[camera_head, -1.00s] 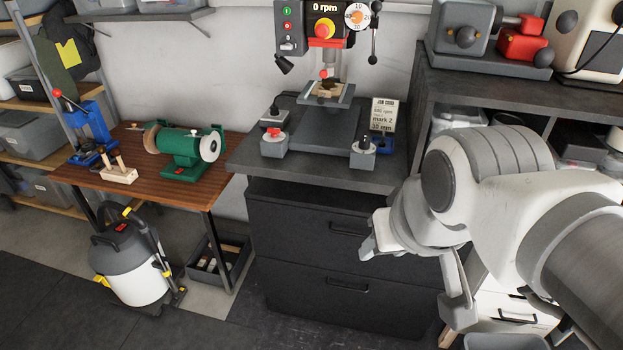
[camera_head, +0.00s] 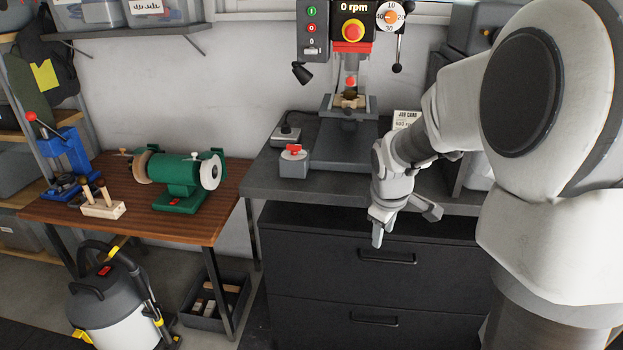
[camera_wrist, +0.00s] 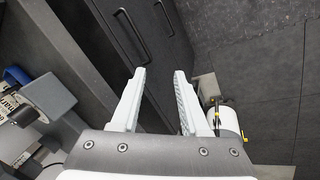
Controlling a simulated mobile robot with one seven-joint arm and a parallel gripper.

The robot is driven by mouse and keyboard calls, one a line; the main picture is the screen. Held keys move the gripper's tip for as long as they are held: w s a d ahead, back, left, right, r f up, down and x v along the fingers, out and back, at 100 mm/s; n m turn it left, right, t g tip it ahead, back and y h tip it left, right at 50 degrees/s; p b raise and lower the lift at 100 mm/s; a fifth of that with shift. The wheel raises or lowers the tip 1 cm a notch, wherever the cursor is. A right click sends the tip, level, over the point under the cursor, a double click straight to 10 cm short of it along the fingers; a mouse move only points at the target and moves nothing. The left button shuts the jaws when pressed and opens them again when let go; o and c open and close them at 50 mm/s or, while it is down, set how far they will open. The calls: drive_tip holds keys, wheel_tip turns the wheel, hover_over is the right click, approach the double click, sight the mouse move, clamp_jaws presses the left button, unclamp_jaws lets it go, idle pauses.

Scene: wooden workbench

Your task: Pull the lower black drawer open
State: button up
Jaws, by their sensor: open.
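The lower black drawer (camera_head: 310,325) is closed, its front flush with the cabinet. Its dark bar handle (camera_head: 374,320) is in plain view and also shows at the top of the wrist view (camera_wrist: 166,18). The upper black drawer (camera_head: 310,262) is closed too, and its handle (camera_head: 388,257) sits just below my gripper (camera_head: 404,226). My gripper is open and empty, in front of the upper drawer near the bench's front edge, well above the lower handle. In the wrist view both fingers (camera_wrist: 159,73) stand apart with nothing between them.
A drill press (camera_head: 350,90) stands on the grey benchtop (camera_head: 270,180) above the drawers. To the left are a wooden table (camera_head: 145,222) with a green grinder (camera_head: 180,180), a vacuum cleaner (camera_head: 110,305) and a low bin (camera_head: 225,305). Floor shows beside the cabinet.

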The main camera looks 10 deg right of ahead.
drive_tip(key=w+d+f+n+b, duration=0.2)
drive_tip(key=w+f, duration=0.1)
drive_tip(key=f, duration=0.6)
drive_tip(key=w+d+f+n+b, duration=0.2)
drive_tip(key=w+d+f, duration=0.1)
drive_tip(key=f, duration=0.7)
drive_tip(key=n+g+y+b, duration=0.1)
drive_tip(key=n+b, duration=0.1)
drive_tip(key=b, duration=0.1)
approach(374, 324)
drive_tip(key=shift+n, duration=0.3)
drive_tip(key=b+x, duration=0.5)
drive_tip(key=x, duration=0.2)
drive_tip(key=shift+w+d+f, duration=0.1)
drive_tip(key=shift+w+f, duration=0.05)
drive_tip(key=shift+f, duration=0.15)
clamp_jaws()
